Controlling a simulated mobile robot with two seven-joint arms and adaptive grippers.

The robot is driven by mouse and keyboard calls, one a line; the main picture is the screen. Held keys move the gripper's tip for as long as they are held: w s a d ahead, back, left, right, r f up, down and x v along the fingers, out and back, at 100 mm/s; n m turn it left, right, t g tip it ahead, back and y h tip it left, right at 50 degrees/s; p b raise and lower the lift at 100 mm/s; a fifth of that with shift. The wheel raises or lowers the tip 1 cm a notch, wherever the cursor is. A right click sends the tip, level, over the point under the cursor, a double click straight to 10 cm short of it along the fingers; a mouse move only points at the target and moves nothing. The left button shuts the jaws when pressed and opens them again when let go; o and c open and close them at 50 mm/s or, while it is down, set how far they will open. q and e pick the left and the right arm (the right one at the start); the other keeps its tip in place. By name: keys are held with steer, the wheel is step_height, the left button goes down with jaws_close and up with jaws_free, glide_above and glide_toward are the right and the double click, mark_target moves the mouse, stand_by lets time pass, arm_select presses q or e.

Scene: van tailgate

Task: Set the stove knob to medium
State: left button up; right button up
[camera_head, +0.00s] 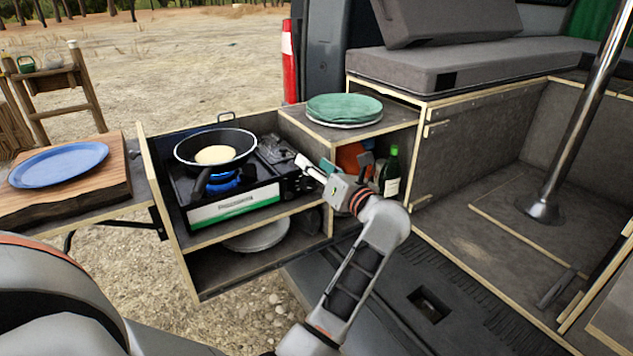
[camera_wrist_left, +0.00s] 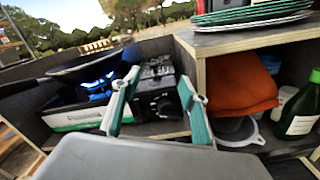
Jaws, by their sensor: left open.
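The camping stove (camera_head: 235,205) sits in the pull-out kitchen box, with a blue flame (camera_head: 222,184) under the frying pan (camera_head: 215,142). The control end of the stove is at its right, partly hidden by my left gripper in the head view. In the left wrist view, the dark control panel with the knob (camera_wrist_left: 164,106) shows between the fingers; the knob's setting is too small to read. My left gripper (camera_head: 312,170) is open just right of the stove end, its green-padded fingers (camera_wrist_left: 158,88) pointing at the panel. I cannot tell whether they touch it. My right gripper is out of view.
Green plates (camera_head: 344,107) lie on the shelf top right of the stove. A green bottle (camera_head: 390,172) and an orange item (camera_wrist_left: 240,80) stand in the cubby below. A blue plate (camera_head: 58,164) rests on a wooden board at left.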

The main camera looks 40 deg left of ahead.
arm_select(q)
steer(key=shift+r, duration=1.15)
